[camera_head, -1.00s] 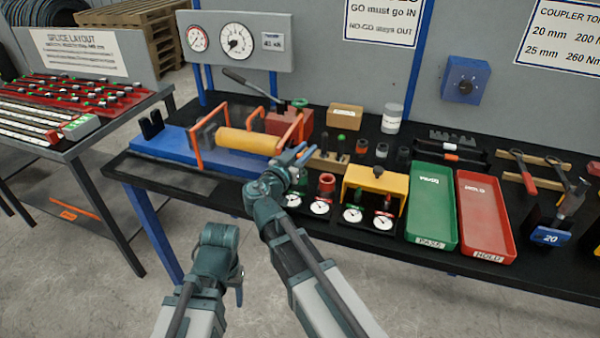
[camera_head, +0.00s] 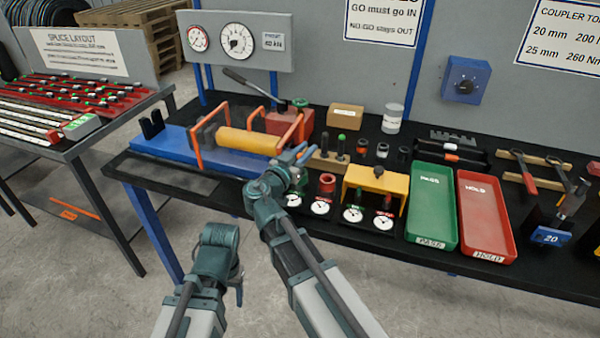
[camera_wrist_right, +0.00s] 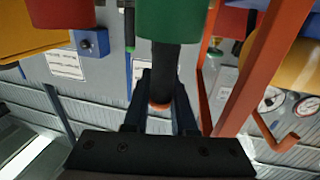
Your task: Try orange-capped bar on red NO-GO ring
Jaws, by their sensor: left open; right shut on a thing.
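My right gripper (camera_head: 304,155) is shut on the orange-capped bar. In the right wrist view, which is upside down, the dark bar (camera_wrist_right: 163,75) sits between the fingers with its orange cap (camera_wrist_right: 159,106) at the gripper. Its other end meets the rim of a green ring (camera_wrist_right: 174,20); how deep it sits I cannot tell. The red ring (camera_wrist_right: 60,12) is beside the green one, and in the head view it stands just right of my gripper (camera_head: 327,182). In the head view my gripper hides the green ring and bar. My left gripper (camera_head: 239,292) is open and empty, low in front of the bench.
A green tray (camera_head: 432,205) and red tray (camera_head: 486,215) lie further right. The blue press with orange frames (camera_head: 196,150) and yellow cylinder (camera_head: 248,141) is close on the left.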

